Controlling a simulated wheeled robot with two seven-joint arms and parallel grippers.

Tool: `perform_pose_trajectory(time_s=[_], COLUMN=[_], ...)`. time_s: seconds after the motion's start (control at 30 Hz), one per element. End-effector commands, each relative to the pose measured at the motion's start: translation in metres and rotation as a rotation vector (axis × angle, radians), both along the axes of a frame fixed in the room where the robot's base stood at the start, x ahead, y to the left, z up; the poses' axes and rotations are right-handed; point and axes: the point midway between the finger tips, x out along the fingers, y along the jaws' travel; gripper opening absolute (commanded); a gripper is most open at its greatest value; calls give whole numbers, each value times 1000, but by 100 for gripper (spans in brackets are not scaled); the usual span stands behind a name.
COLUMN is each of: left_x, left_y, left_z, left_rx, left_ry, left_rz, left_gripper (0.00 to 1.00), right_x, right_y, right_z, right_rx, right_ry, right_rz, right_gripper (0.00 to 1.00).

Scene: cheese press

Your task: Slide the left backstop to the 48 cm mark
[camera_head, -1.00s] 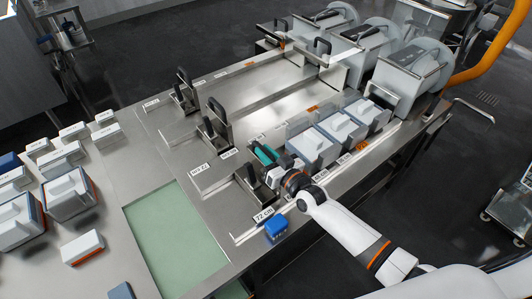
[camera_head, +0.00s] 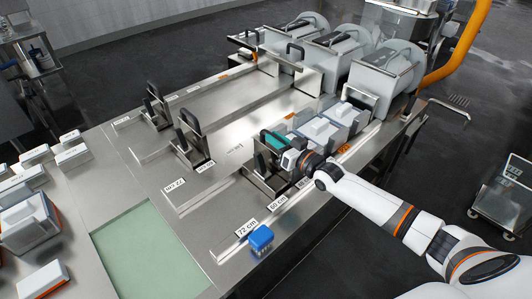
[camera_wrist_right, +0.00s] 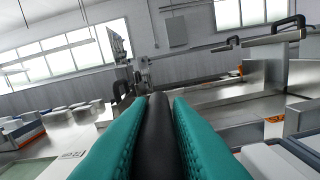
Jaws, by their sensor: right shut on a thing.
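In the head view the held backstop (camera_head: 266,181), a metal plate with a black handle, stands on the nearest rail lane. My right gripper (camera_head: 273,141) is shut on its handle. In the right wrist view the black handle (camera_wrist_right: 158,135) lies between the teal fingers. The 72 cm label (camera_head: 247,229) and 60 cm label (camera_head: 278,202) are uncovered, on the near side of the backstop. Another label (camera_head: 303,183) beside its foot is partly hidden and unreadable. My left gripper is not in view.
Pale blocks (camera_head: 318,131) stand in the same lane, close beyond the backstop. Two other backstops (camera_head: 191,142) (camera_head: 155,107) stand in the farther lanes. A blue block (camera_head: 261,237) sits near the 72 cm label. Grey press units (camera_head: 385,78) stand at the lane ends.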

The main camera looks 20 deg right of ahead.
Motion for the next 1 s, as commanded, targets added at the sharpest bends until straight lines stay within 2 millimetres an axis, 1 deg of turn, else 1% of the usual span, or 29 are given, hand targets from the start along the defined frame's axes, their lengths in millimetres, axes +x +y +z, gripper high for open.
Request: perform_pose_trajectory(time_s=[0.27, 0.3, 0.37, 0.4, 0.67, 0.77, 0.87, 1.0], left_x=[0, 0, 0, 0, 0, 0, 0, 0], left_y=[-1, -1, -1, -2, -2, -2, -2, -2], left_z=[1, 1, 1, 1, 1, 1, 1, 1], left_rx=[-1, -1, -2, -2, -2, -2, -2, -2], left_ry=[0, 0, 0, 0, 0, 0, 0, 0], left_rz=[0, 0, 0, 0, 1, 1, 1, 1], left_gripper=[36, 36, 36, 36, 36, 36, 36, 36], right_x=[0, 0, 0, 0, -1, -6, -19, -46], right_y=[0, 0, 0, 0, 0, -2, -6, -16], right_z=[-1, -1, -1, -1, -1, -1, -2, -3], right_rx=[2, 2, 1, 1, -1, -1, -1, -2], right_ry=[7, 7, 6, 6, 5, 5, 7, 10], right_rz=[0, 0, 0, 0, 1, 0, 0, 1], right_gripper=[0, 25, 35, 38, 38, 38, 38, 38])
